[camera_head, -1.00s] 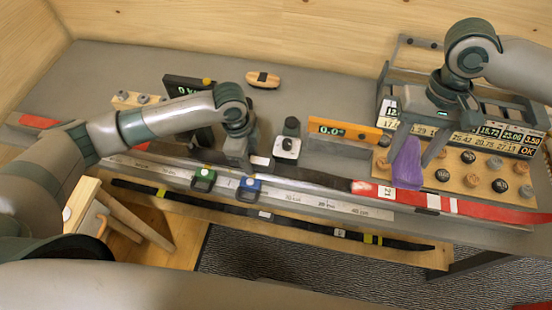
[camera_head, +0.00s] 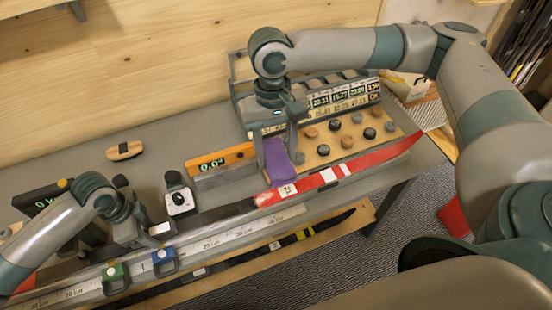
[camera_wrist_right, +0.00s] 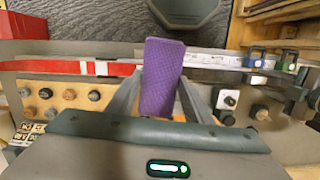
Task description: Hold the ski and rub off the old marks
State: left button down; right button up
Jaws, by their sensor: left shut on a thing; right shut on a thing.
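The ski lies along the bench's front edge. Its red part (camera_head: 375,160) with white bands is at the right, and its dark part (camera_head: 225,212) runs left; the red part also shows in the right wrist view (camera_wrist_right: 50,67). My right gripper (camera_head: 277,138) is shut on a purple pad (camera_head: 277,162), also in the right wrist view (camera_wrist_right: 162,78). The pad hangs at the ski beside the white label (camera_head: 287,190); whether it touches is unclear. My left gripper (camera_head: 132,238) is shut at the ski's dark part, its fingertips mostly hidden. No separate old marks can be made out.
A board of round knobs (camera_head: 340,140) stands behind the ski. An orange level (camera_head: 221,160), a black-and-white device (camera_head: 179,197) and a wooden brush (camera_head: 125,150) are on the bench. Green (camera_head: 115,275) and blue (camera_head: 164,261) clamps sit at the front ruler. A second dark ski (camera_head: 240,262) lies below.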

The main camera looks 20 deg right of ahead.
jog(key=w+a+f+m, duration=0.1)
jog(key=a+f+m, duration=0.2)
jog(key=f, duration=0.2)
jog(key=w+a+f+m+y, duration=0.1)
jog(key=a+f+m, duration=0.1)
jog(key=f+m, duration=0.2)
notch_tip(320, 180, down, 2)
jog(key=shift+w+a+f+m, duration=0.25)
jog(key=shift+w+a+m, duration=0.05)
jog(key=shift+w+a, duration=0.1)
jog(key=shift+f, duration=0.15)
